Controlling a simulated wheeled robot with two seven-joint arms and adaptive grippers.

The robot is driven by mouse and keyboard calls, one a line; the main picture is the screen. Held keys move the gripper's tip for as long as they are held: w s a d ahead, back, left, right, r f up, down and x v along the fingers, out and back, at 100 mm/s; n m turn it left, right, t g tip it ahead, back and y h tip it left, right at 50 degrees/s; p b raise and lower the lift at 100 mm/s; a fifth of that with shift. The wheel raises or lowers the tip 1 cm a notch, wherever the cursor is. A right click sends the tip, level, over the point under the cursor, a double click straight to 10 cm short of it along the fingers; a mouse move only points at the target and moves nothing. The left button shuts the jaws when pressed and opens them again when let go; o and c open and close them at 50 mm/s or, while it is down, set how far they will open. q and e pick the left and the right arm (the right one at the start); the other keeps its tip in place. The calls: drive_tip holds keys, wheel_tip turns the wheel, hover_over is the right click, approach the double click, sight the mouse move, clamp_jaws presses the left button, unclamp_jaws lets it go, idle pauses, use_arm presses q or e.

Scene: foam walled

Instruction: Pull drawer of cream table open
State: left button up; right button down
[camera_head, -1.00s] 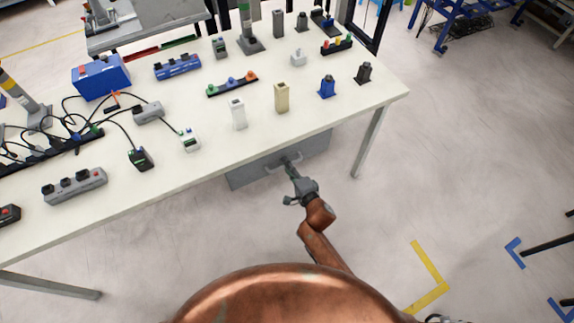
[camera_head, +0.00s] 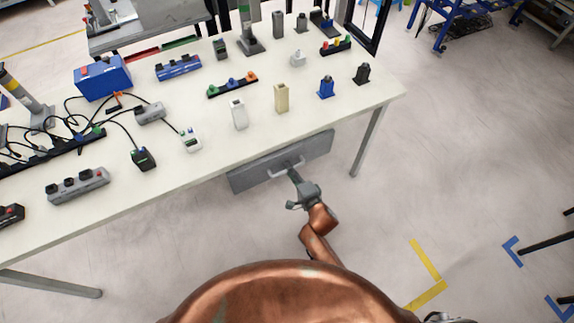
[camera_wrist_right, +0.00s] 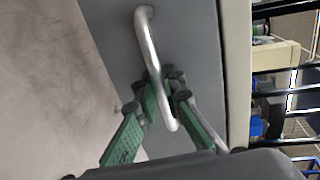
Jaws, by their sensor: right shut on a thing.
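The cream table (camera_head: 215,165) has a grey drawer (camera_head: 250,176) under its near edge. The drawer's pale bar handle (camera_head: 280,172) is on its front face. My right gripper (camera_head: 293,174) is at the handle from the near side. In the right wrist view the handle (camera_wrist_right: 147,40) runs between the green-padded fingers of the gripper (camera_wrist_right: 163,88), which are shut on it. The drawer front (camera_wrist_right: 195,45) stands close to the fingertips. The drawer's inside is not visible. My left gripper is not in view.
The tabletop holds several switch boxes, a blue box (camera_head: 102,76), cables and small blocks such as a tan one (camera_head: 281,97). A table leg (camera_head: 369,143) stands right of the drawer. The floor (camera_head: 440,170) to the right is largely clear.

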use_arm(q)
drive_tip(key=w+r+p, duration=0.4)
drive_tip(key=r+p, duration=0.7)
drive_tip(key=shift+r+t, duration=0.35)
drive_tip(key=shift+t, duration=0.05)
use_arm(e)
drive_tip(key=f+v, duration=0.2)
drive_tip(key=v, duration=0.7)
drive_tip(key=f+v, duration=0.2)
drive_tip(key=v, duration=0.8)
drive_tip(key=shift+s+d, duration=0.4)
drive_tip(key=shift+s, duration=0.2)
drive_tip(key=c, duration=2.3)
unclamp_jaws()
drive_tip(key=v, duration=1.2)
drive_tip(key=shift+r, duration=0.1)
